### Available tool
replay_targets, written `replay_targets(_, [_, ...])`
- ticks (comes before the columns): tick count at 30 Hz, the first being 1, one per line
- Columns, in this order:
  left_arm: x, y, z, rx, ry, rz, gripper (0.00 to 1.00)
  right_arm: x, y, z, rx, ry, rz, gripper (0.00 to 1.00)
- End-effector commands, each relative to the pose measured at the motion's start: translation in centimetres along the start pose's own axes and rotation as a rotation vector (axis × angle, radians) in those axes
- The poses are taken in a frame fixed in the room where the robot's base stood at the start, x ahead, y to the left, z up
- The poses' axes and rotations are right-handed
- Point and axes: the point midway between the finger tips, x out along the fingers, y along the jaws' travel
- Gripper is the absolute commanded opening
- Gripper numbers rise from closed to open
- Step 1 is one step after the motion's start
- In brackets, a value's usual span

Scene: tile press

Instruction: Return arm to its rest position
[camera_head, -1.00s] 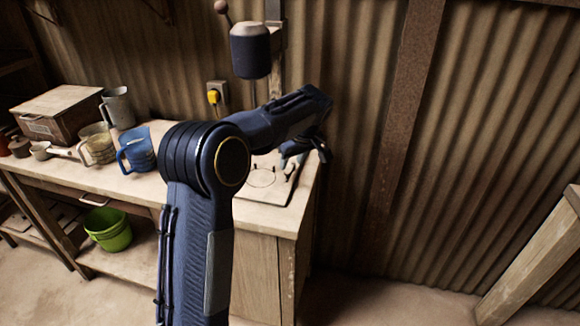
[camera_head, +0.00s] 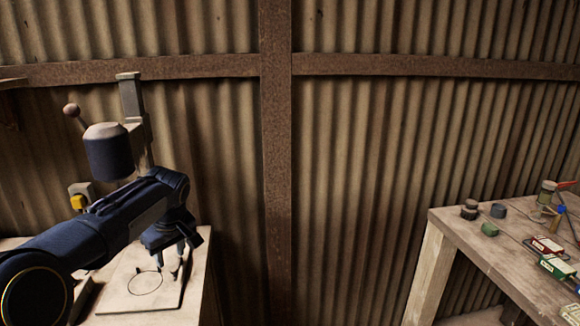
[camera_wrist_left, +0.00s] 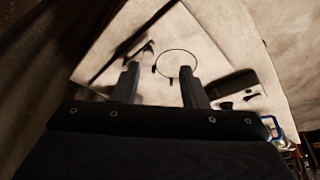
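My left arm comes in from the left in the head view and reaches over the bench corner. My left gripper (camera_head: 173,268) points down above the pale board marked with a circle (camera_head: 130,302), in front of the press. In the left wrist view its two dark fingers stand apart with nothing between them (camera_wrist_left: 160,72); the board (camera_wrist_left: 112,38) and its circle lie beyond the fingertips. The press has a dark cylindrical head (camera_head: 108,152), a metal post (camera_head: 131,97) and a lever with a round brown knob (camera_head: 72,110). My right gripper is not in view.
A corrugated wall (camera_head: 350,180) with rusty beams stands close behind the press. At right, a wooden table (camera_head: 465,238) holds small jars, red and green boxes and a red-handled tool. The gap between bench and table is clear.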

Motion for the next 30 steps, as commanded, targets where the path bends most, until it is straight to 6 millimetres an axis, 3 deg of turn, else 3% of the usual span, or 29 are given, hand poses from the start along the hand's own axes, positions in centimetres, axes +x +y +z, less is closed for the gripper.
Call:
replay_targets(1, [-1.6,-2.0,0.7,0.034,-0.031,0.041,0.39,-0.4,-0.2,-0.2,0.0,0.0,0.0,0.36])
replay_targets(6, [-5.3,-8.2,6.2,0.218,-0.123,0.217,0.39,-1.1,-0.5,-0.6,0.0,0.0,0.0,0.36])
replay_targets(10, [-7.4,-12.4,11.7,0.357,-0.148,0.359,0.39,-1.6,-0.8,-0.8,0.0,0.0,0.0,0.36])
replay_targets(15, [-8.6,-16.7,19.4,0.519,-0.122,0.518,0.39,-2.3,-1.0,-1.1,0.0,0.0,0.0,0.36])
replay_targets(21, [-8.0,-19.1,25.8,0.639,-0.071,0.621,0.39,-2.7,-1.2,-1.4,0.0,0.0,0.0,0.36])
replay_targets(24, [-7.6,-19.5,27.1,0.665,-0.056,0.641,0.39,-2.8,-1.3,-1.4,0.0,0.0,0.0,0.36])
replay_targets(30, [-7.4,-19.6,27.6,0.675,-0.053,0.646,0.39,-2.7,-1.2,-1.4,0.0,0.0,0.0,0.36])
